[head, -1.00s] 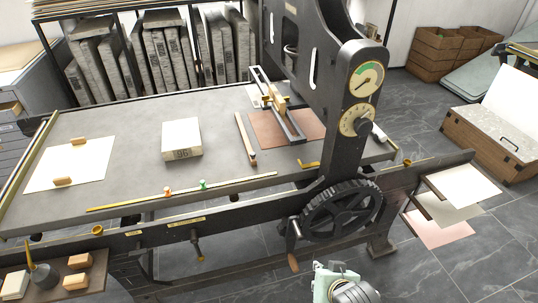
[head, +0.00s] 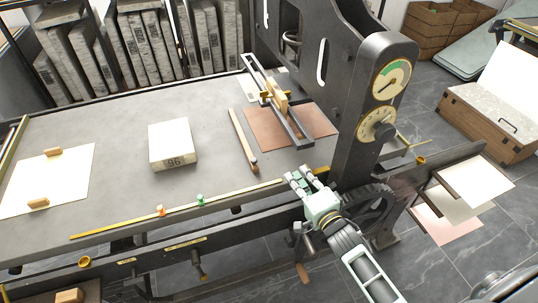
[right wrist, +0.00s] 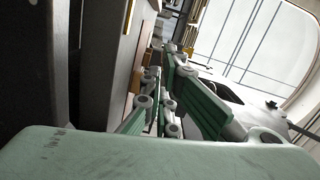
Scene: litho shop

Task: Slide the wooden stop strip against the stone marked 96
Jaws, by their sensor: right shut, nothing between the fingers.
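The stone marked 96 (head: 172,140) is a pale block lying flat on the grey press bed, its number on the near face. The wooden stop strip (head: 241,137) is a thin brown bar to the right of the stone, slanting from back left to front right, with a bare gap between them. A small dark knob shows at its near end. My right gripper (head: 298,178) is shut and empty, at the bed's front edge, in front and to the right of the strip. The right wrist view shows its green-grey finger links (right wrist: 165,100) close to dark frame parts. My left gripper is out of view.
The dark press upright with two dials (head: 375,100) stands right of my gripper. A scraper frame (head: 275,100) lies over a brown sheet (head: 315,133) right of the strip. A yellow rule (head: 120,226) with orange and green markers runs along the front.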

